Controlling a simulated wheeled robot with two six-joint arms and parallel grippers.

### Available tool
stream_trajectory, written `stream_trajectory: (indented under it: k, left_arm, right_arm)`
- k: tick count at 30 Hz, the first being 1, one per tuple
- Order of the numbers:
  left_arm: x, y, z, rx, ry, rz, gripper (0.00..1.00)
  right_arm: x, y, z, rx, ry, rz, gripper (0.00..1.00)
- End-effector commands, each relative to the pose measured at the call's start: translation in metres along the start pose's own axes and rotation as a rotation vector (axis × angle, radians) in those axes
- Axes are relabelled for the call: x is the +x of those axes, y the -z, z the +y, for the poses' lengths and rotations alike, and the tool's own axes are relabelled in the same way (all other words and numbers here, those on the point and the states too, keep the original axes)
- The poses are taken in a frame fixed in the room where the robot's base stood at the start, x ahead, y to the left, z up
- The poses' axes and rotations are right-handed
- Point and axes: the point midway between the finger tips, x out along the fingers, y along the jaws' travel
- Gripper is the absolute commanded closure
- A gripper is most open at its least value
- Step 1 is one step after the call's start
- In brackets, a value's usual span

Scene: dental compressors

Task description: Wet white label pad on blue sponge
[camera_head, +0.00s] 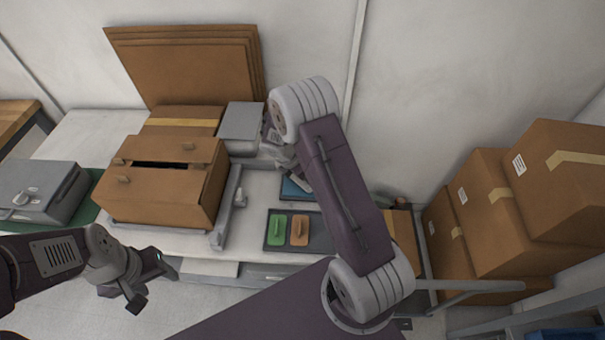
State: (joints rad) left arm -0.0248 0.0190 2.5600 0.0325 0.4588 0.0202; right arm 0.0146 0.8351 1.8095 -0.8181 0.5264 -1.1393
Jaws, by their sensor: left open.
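A flat blue thing (295,190), possibly the blue sponge, lies on the bench, partly hidden behind my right arm. I cannot make out a white label pad. A green handled block (277,228) and an orange handled block (299,231) sit side by side in a dark tray (268,244). My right gripper (279,152) reaches to the back of the bench beside a grey box; it is mostly hidden by my own arm, and its jaws cannot be made out. My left gripper (155,284) is open and empty in front of the bench at lower left.
A brown carton (155,205) with partly open flaps stands on the bench beside a grey metal frame (228,208). A grey box (240,122) stands behind, with flat cardboard (185,60) against the wall. A grey machine (38,192) is at left. Stacked cartons (490,235) fill the right.

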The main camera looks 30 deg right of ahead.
Motion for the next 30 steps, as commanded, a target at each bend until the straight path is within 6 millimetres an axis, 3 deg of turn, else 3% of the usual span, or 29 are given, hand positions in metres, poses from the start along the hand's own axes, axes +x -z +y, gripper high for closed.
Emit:
stream_trajectory:
  k: [30]
  left_arm:
    - [0.0073,-0.0008,-0.0002,0.0,0.0,0.0,0.45]
  right_arm:
    - [0.009,0.0038,0.0,0.0,0.0,0.0,0.83]
